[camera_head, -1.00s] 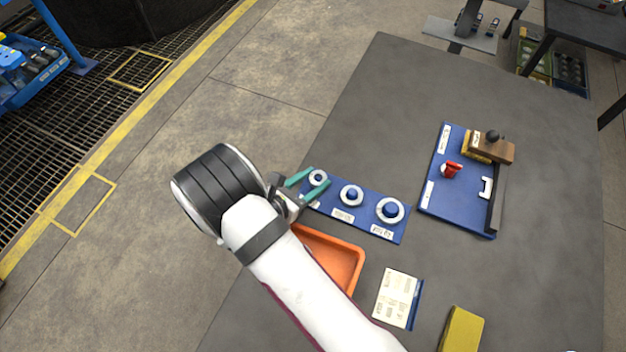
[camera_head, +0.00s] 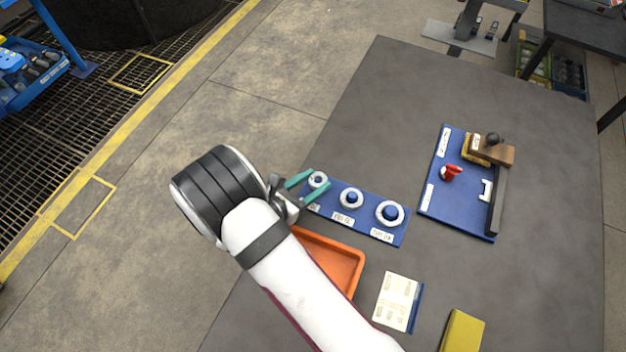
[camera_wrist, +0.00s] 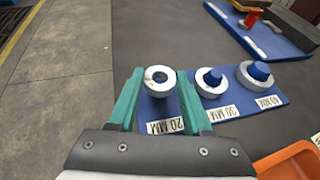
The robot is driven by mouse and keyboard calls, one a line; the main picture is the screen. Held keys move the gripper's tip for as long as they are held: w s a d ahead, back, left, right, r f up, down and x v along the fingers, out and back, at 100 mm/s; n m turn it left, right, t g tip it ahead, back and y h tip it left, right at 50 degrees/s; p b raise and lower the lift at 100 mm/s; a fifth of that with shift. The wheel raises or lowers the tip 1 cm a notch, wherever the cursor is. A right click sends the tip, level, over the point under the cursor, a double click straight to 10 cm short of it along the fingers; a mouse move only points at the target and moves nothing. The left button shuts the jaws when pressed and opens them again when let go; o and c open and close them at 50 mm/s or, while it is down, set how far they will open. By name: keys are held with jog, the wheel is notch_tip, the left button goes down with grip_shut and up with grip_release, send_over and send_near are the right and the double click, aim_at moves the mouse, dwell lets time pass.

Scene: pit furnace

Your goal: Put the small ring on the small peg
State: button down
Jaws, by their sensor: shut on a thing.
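The small ring (camera_wrist: 149,84) is pale and lies between the green fingers of my gripper (camera_head: 313,182), which is shut on it. In the head view the small ring (camera_head: 312,184) is over the 20 MM end of the blue peg board (camera_head: 371,222). Blue shows through its hole there, at the small peg (camera_head: 318,180). The ring looks lined up with that peg, but I cannot tell how far down it sits. The peg's base is hidden by the ring and fingers.
The medium ring (camera_head: 345,203) and the large ring (camera_head: 381,219) sit around their blue pegs to the right. An orange tray (camera_head: 350,248) lies in front, below the board. Another blue board (camera_head: 440,207) with a red knob (camera_head: 452,172) stands farther right. Bare table lies behind.

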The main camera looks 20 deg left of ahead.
jog(key=shift+f, duration=0.75)
jog(key=shift+r, duration=0.15)
jog(key=shift+r, duration=0.7)
jog(key=shift+f, duration=0.8)
dwell(0.3)
jog(key=c, duration=0.6)
grip_release()
